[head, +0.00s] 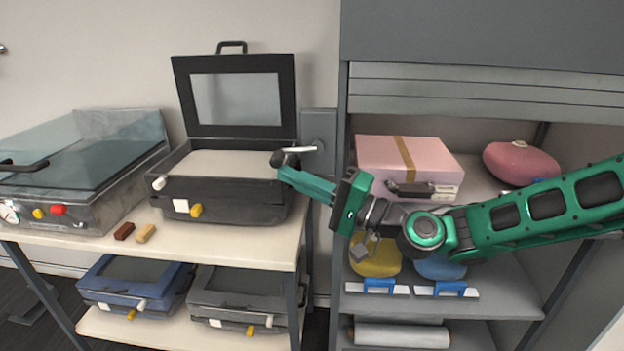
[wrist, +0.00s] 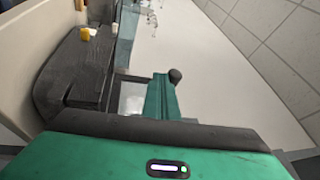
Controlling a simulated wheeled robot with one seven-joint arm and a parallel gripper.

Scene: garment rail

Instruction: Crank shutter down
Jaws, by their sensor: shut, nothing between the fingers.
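The crank is a silver arm (head: 301,149) with a black knob (head: 278,158), on a grey box (head: 319,124) at the cabinet's left side. The arm points left. The grey slatted shutter (head: 480,92) hangs at the top of the cabinet, with the shelves open below it. My green gripper (head: 284,173) is shut and empty, its tips right by the knob. I cannot tell whether they touch it. In the wrist view, my gripper (wrist: 162,90) shows with a black knob (wrist: 175,75) at its tip, seemingly the crank's.
An open black case (head: 230,195) stands on the table just left of my gripper. A pink case (head: 405,160) and a pink bag (head: 520,163) sit on the cabinet shelf. A glass-lidded metal unit (head: 85,170) is at far left. Blue-handled tools (head: 378,288) lie lower.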

